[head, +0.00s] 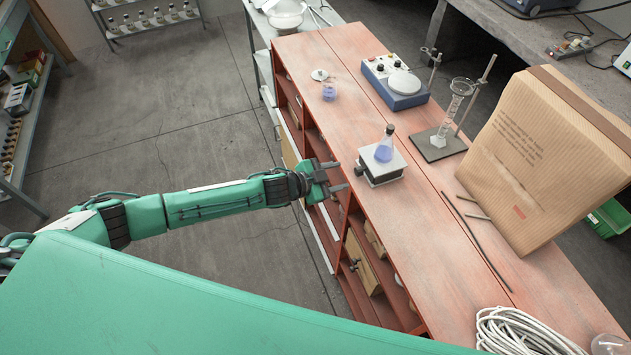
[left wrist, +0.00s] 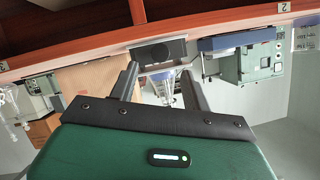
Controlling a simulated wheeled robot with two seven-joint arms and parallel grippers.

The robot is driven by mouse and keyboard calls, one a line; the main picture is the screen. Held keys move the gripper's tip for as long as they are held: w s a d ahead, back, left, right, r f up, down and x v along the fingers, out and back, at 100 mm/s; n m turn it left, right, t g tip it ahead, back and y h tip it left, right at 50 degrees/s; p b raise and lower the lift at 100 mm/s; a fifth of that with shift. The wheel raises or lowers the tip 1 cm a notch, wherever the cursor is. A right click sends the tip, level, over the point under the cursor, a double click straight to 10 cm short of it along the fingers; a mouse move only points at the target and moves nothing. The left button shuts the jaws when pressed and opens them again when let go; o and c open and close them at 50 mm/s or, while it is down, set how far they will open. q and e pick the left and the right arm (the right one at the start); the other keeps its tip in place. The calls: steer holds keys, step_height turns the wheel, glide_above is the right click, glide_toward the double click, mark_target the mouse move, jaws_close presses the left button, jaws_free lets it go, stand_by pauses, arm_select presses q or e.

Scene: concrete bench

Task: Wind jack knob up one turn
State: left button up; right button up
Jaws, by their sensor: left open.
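A small lab jack (head: 383,171) with a pale top plate and dark sides stands near the left edge of the reddish bench (head: 430,245). A conical flask with blue liquid (head: 385,150) stands upright on its plate. My left gripper (head: 341,176) is open and empty, just left of the jack and apart from it, at the bench edge. In the left wrist view the jack's dark side (left wrist: 158,51) shows beyond and between my open fingers (left wrist: 160,73), with the flask upside down in the picture. The jack's knob is too small to make out clearly. My right gripper is not in view.
A blue hotplate stirrer (head: 394,85), a stand with glassware (head: 445,138) and a large cardboard package (head: 535,150) stand around the jack. Thin rods (head: 478,232) and a coiled white cable (head: 525,333) lie nearer. The bench in front of the jack is clear.

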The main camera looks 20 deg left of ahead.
arm_select(q)
steer(key=b+v, duration=0.1)
steer(key=v, duration=0.6)
steer(key=shift+b, duration=0.3)
steer(key=shift+s+a, duration=0.15)
